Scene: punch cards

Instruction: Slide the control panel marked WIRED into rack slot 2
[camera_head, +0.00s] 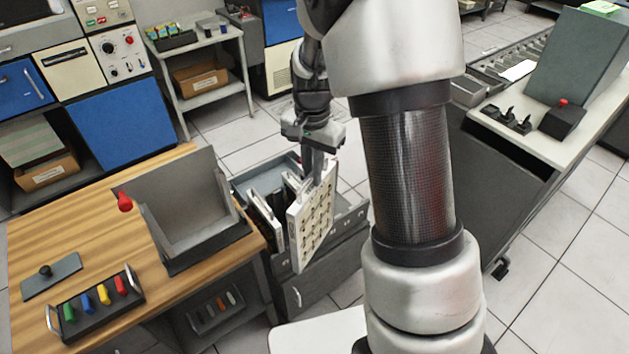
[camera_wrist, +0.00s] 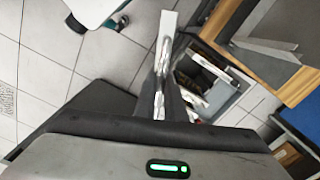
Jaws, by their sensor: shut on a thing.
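My gripper (camera_head: 318,168) is shut on the top edge of a cream panel (camera_head: 313,222) with a grid of dark studs or holes. The panel hangs upright in front of an open-topped grey rack (camera_head: 350,222). In the wrist view the panel (camera_wrist: 165,35) shows nearly edge-on between my fingers (camera_wrist: 162,98). Another pale panel (camera_head: 265,218) with a handle stands in the rack, left of the held one. The rack (camera_wrist: 236,88) lies to the right of the held panel in the wrist view. No WIRED label or slot number is readable, and the held panel hides part of the rack.
A wooden table (camera_head: 95,220) at left bears a grey open stand (camera_head: 185,210), a red knob (camera_head: 124,201) and a block with coloured handles (camera_head: 95,305). A grey machine (camera_head: 580,60) stands at right. My arm covers the middle. Tiled floor is free behind the rack.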

